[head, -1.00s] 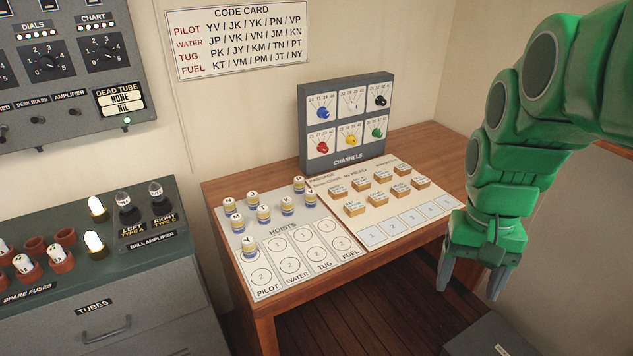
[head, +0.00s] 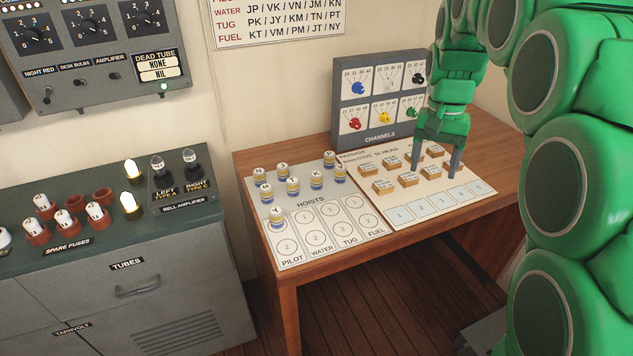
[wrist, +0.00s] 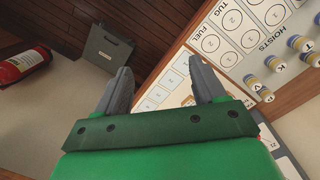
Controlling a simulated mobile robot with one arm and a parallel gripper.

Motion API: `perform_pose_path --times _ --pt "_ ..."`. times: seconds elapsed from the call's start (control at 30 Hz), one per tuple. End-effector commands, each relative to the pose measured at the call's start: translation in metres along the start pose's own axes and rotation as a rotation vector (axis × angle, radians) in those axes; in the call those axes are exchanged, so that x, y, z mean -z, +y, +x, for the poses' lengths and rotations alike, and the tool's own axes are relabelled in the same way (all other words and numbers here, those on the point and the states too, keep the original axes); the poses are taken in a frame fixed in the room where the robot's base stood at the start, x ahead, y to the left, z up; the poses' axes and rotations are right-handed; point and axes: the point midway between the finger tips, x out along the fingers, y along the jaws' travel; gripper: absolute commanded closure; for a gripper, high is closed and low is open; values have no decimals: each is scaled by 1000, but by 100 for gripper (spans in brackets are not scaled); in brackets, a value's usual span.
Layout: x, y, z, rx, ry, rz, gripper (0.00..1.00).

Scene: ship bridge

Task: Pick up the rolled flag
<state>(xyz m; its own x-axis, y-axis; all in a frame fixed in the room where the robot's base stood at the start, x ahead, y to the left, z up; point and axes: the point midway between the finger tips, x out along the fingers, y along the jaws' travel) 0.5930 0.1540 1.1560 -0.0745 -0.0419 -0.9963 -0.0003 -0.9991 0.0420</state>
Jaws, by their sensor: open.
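Several rolled flags, small cylinders with blue and yellow bands and lettered white tops, stand on the HOISTS sheet (head: 318,262) on the wooden desk. Most are grouped at its back, such as one flag (head: 292,188); another flag (head: 277,218) stands apart at the front left. Some flags also show at the right of the wrist view, one of them here (wrist: 263,93). My gripper (head: 433,170) is open and empty, pointing down over the PASSAGE sheet to the right of the flags. In the wrist view its fingers (wrist: 160,66) are spread apart with nothing between them.
Wooden blocks (head: 384,187) sit on the PASSAGE sheet (head: 382,222) below my gripper. The CHANNELS panel (head: 380,137) stands at the desk's back. A grey cabinet (head: 150,300) is left. The wrist view shows a red extinguisher (wrist: 20,66) and grey box (wrist: 106,48) on the floor side.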

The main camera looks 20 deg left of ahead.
Motion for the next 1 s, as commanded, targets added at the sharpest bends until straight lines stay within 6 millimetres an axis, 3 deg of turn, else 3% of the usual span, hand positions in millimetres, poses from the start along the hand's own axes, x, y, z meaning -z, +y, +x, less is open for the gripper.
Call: perform_pose_path --times 0.4,1.0 --pt "72 -74 15 1 25 -9 30" --pt "140 -189 63 9 48 -22 30"
